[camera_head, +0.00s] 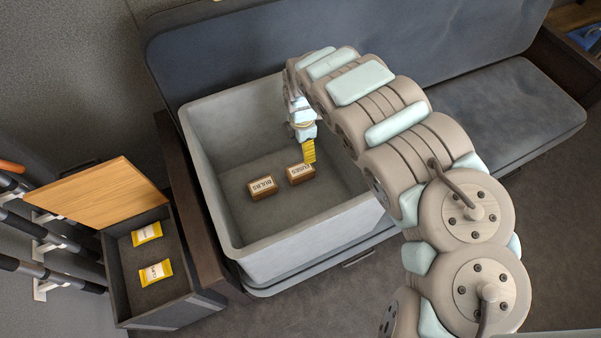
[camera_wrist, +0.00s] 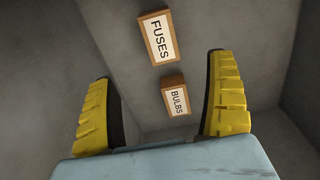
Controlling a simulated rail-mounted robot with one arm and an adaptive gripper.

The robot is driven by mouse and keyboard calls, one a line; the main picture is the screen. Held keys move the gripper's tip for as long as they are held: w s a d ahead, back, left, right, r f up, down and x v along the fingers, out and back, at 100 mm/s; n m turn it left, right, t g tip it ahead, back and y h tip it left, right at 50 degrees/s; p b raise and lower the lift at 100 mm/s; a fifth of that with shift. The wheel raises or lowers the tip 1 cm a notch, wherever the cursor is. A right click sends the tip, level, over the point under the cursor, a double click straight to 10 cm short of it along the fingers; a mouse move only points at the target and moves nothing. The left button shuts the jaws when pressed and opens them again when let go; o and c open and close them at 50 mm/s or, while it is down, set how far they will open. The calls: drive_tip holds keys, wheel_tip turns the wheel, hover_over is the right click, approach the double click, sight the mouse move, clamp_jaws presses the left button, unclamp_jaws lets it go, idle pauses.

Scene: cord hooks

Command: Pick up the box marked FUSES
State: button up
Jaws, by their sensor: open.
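The box marked FUSES (camera_head: 301,175) is a small brown box with a white label, lying on the floor of the grey bin (camera_head: 300,243). In the wrist view the FUSES box (camera_wrist: 158,37) is at the top, beyond the fingertips and apart from them. In the wrist view my gripper (camera_wrist: 158,72) is open and empty.
The bin's walls surround my gripper. The bin stands on a dark blue padded bench (camera_head: 490,105). At left, an open drawer (camera_head: 150,285) holds two yellow packets (camera_head: 147,234) beside a wooden lid (camera_head: 100,192). Dark rods (camera_head: 45,236) hang on wall hooks.

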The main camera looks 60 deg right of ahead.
sight(301, 169)
drive_tip(key=shift+w+f+b, duration=0.1)
drive_tip(key=shift+f+b, duration=0.7)
drive_tip(key=shift+f, duration=3.7)
drive_tip(key=shift+a+f, duration=0.2)
drive_tip(key=shift+f, duration=0.95)
drive_tip(key=shift+d+f+b, duration=0.1)
drive_tip(key=shift+f+b, duration=0.25)
drive_tip(key=shift+f, duration=1)
drive_tip(key=c, duration=1.3)
